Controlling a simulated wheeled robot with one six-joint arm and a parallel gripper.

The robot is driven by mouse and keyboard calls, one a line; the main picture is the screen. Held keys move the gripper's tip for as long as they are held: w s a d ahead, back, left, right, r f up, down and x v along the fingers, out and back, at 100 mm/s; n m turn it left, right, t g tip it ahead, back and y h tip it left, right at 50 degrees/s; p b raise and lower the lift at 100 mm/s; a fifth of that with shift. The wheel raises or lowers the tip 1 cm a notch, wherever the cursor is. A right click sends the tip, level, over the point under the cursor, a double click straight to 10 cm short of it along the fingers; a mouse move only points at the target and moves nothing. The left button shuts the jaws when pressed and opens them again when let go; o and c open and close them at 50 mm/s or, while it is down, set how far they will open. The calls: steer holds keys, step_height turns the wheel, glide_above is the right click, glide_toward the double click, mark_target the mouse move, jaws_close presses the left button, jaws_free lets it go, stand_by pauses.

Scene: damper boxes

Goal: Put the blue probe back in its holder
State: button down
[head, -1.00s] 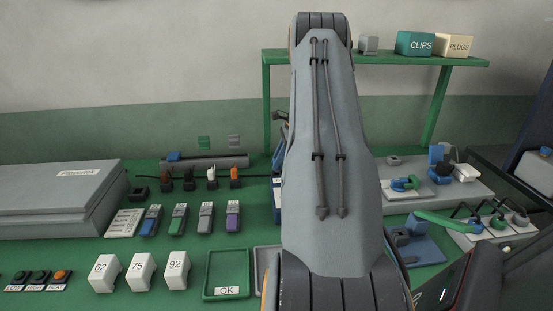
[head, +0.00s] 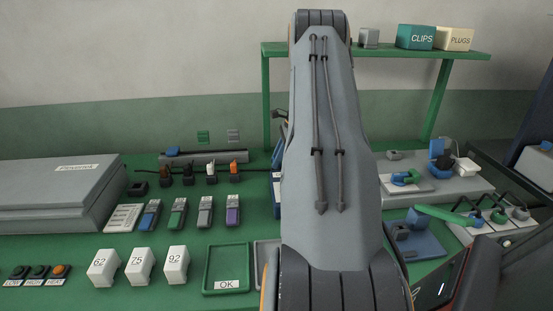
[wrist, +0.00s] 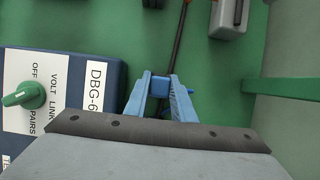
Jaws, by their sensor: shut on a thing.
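My gripper (wrist: 161,88) shows in the wrist view with its two blue fingers shut on a small blue piece, the blue probe (wrist: 160,87). A dark lead with an orange-red part runs up from it. My arm hides most of the gripper in the head view. A row of small black holders (head: 188,178) stands at the back of the green bench in the head view, some with white or orange probes in them. I cannot tell which holder is the blue probe's.
The dark blue box marked DBG-6 (wrist: 108,122), with a green knob (wrist: 24,95), is left of the gripper. A grey block (wrist: 229,20) is at upper right, and a green post (wrist: 285,87) at right. Green bench lies between. An OK tray (head: 228,262) sits at the front.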

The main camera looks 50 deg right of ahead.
steer(key=shift+f, duration=0.35)
steer(key=c, duration=1.4)
jaws_free()
steer(key=shift+c, duration=0.2)
steer(key=b+v, duration=0.2)
steer(key=v, duration=0.6)
steer(key=shift+a, duration=0.1)
steer(key=a+r+n+g+h, duration=0.2)
steer(key=a+n, duration=1.1)
steer(key=a, duration=1.8)
steer(key=s+a+f+n+h, duration=0.1)
steer(key=s+a+n, duration=1.2)
steer(key=s+a, duration=0.4)
steer(key=shift+s+a+h, duration=0.3)
steer(key=shift+s+a, duration=0.1)
steer(key=shift+a, duration=0.6)
